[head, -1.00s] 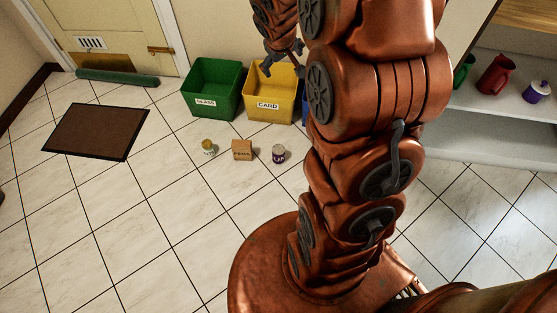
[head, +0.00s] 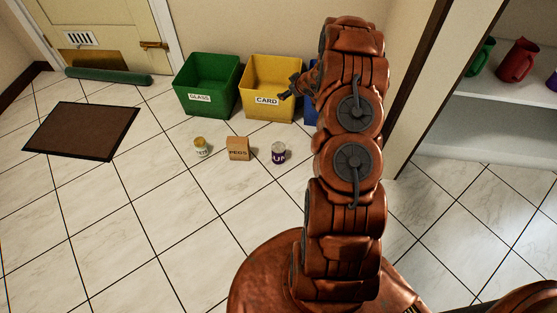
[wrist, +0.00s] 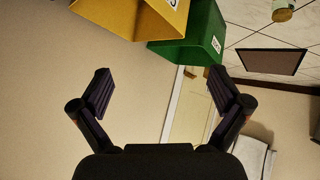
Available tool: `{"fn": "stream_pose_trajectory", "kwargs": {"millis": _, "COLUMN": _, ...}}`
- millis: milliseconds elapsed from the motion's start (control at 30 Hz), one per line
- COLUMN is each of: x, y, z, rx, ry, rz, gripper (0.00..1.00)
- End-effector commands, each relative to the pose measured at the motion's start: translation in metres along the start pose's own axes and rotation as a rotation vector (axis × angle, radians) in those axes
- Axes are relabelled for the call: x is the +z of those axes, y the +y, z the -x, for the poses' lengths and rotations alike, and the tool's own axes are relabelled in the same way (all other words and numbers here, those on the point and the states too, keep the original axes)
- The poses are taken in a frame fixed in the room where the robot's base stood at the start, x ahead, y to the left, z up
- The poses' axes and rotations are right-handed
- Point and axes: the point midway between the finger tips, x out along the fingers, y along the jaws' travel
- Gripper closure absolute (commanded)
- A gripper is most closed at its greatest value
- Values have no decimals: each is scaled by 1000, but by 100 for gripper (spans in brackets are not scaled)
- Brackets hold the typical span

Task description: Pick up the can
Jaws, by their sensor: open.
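The can (head: 278,153), with a dark purple label and pale lettering, stands on the tiled floor in the head view, right of the small box. My gripper shows small and dark in the head view (head: 289,91), in front of the yellow bin. It is above and apart from the can. In the wrist view my gripper (wrist: 160,86) has its two fingers wide apart with nothing between them. The can does not show in the wrist view.
A pegs box (head: 238,149) and a jar (head: 201,147) stand left of the can. Behind are a green glass bin (head: 208,105), a yellow card bin (head: 270,108) and a partly hidden blue bin (head: 311,108). A brown mat (head: 82,131) lies left. The floor in front is clear.

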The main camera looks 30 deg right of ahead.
Motion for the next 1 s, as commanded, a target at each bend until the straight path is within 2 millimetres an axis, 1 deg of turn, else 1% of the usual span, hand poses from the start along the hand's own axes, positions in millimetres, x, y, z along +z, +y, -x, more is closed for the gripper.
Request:
{"fn": "stream_pose_trajectory", "kwargs": {"millis": 33, "x": 27, "y": -6, "z": -22, "rx": -18, "ry": 20, "rz": -5, "gripper": 1}}
{"fn": "stream_pose_trajectory", "kwargs": {"millis": 100, "x": 50, "y": -14, "z": -41, "rx": -46, "ry": 55, "rz": -5, "gripper": 1}}
{"fn": "stream_pose_trajectory", "kwargs": {"millis": 167, "x": 68, "y": -20, "z": -55, "rx": -68, "ry": 87, "rz": -5, "gripper": 1}}
{"fn": "stream_pose_trajectory", "kwargs": {"millis": 200, "x": 82, "y": -25, "z": -65, "rx": -86, "ry": 109, "rz": -9, "gripper": 1}}
{"fn": "stream_pose_trajectory", "kwargs": {"millis": 400, "x": 150, "y": -58, "z": -105, "rx": -177, "ry": 216, "rz": -30, "gripper": 1}}
{"fn": "stream_pose_trajectory", "kwargs": {"millis": 500, "x": 184, "y": -78, "z": -120, "rx": -226, "ry": 268, "rz": -46, "gripper": 1}}
{"fn": "stream_pose_trajectory", "kwargs": {"millis": 600, "x": 213, "y": -98, "z": -130, "rx": -271, "ry": 314, "rz": -65, "gripper": 1}}
{"fn": "stream_pose_trajectory", "kwargs": {"millis": 700, "x": 232, "y": -112, "z": -136, "rx": -306, "ry": 355, "rz": -78, "gripper": 1}}
{"fn": "stream_pose_trajectory", "kwargs": {"millis": 800, "x": 245, "y": -123, "z": -138, "rx": -330, "ry": 381, "rz": -90, "gripper": 1}}
{"fn": "stream_pose_trajectory", "kwargs": {"millis": 900, "x": 250, "y": -128, "z": -139, "rx": -343, "ry": 398, "rz": -94, "gripper": 1}}
{"fn": "stream_pose_trajectory", "kwargs": {"millis": 1000, "x": 250, "y": -132, "z": -144, "rx": -349, "ry": 403, "rz": -95, "gripper": 1}}
